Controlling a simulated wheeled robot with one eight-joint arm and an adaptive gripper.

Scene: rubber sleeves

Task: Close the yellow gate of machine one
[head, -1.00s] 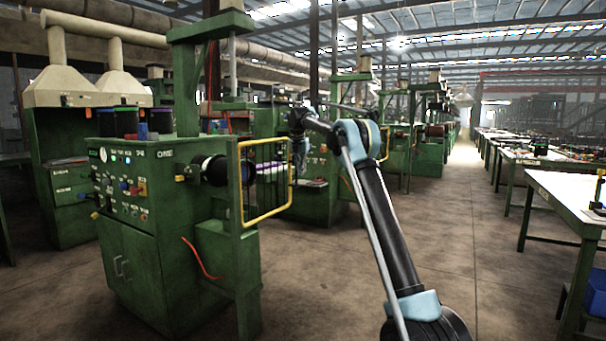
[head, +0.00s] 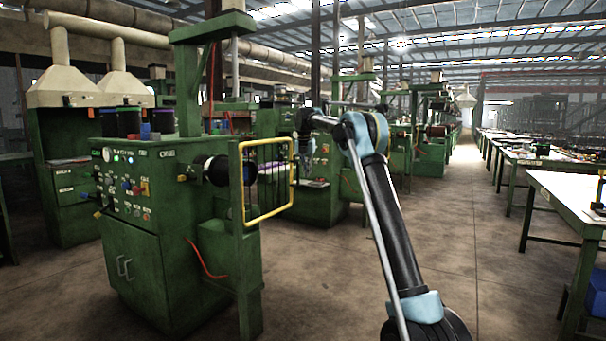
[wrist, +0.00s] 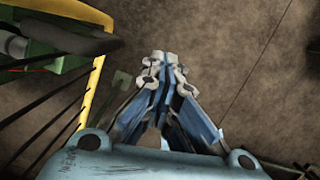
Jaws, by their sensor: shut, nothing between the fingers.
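The yellow gate (head: 268,216) is a tubular frame on a green post at the front right of the nearest green machine (head: 135,265), taken as machine one. It stands swung out to the right, away from the machine's face. My gripper (head: 309,172) is just right of the gate's free edge in the head view, small and partly hard to make out. In the wrist view my gripper (wrist: 163,62) is shut and empty, fingertips together over bare floor. The gate (wrist: 92,95) shows left of the fingers there, with a visible gap between them. Contact elsewhere cannot be told.
A dark roller (head: 214,170) sticks out of the machine behind the gate. More green machines stand behind. White-topped tables (head: 570,195) line the right side. The concrete floor (head: 430,250) between is open.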

